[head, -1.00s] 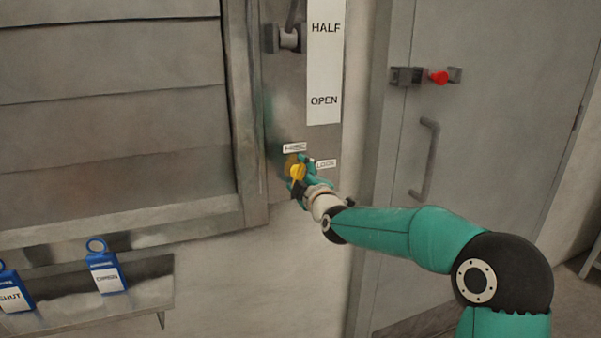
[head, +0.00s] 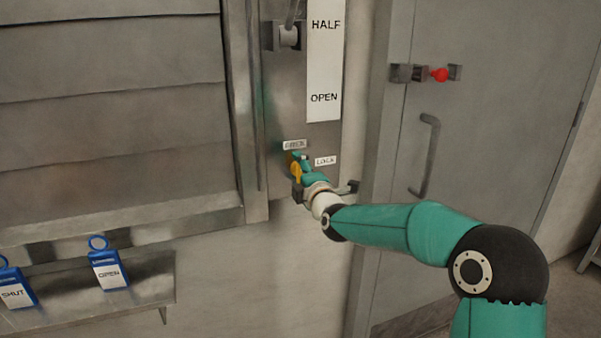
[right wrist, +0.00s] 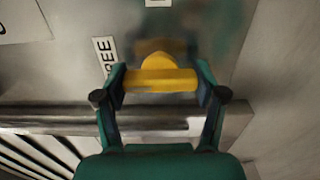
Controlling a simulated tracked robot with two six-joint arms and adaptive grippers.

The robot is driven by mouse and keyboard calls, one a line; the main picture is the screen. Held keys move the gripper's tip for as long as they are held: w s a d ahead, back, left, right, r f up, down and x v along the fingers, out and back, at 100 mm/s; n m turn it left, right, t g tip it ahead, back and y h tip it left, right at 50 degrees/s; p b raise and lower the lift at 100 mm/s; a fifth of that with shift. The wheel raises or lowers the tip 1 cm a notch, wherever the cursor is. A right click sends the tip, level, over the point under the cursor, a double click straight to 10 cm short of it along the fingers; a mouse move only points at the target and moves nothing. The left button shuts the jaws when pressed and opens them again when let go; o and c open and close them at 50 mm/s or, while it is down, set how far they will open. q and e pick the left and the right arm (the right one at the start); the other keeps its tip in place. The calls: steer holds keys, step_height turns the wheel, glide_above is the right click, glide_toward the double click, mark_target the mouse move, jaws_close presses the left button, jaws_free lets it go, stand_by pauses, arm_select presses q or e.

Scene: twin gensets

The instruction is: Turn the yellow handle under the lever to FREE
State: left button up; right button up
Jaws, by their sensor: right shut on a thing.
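The yellow handle (right wrist: 160,80) is between the two fingers of my right gripper (right wrist: 160,92) in the right wrist view, which is shut on it. In the head view the handle (head: 296,171) shows as a small yellow piece, partly hidden by the right gripper (head: 298,166). The FREE label (head: 294,145) is just above the handle and the LOCK label (head: 325,161) is to its right. The FREE label also shows in the right wrist view (right wrist: 105,56). The lever (head: 289,30) is higher on the same metal panel. My left gripper is not in view.
A strip with HALF and OPEN (head: 323,75) runs down the panel. A grey door (head: 490,120) with a red-knobbed latch (head: 439,75) and a pull handle (head: 427,155) is at the right. Blue tags SHUT (head: 14,288) and OPEN (head: 109,270) sit on a shelf (head: 150,285) at lower left.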

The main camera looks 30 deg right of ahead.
steer(key=shift+a+f, duration=0.2)
steer(key=shift+f, duration=0.2)
steer(key=o, duration=1)
steer(key=shift+o, duration=0.8)
steer(key=shift+r, duration=0.2)
steer(key=shift+d, duration=0.1)
steer(key=v, duration=1.2)
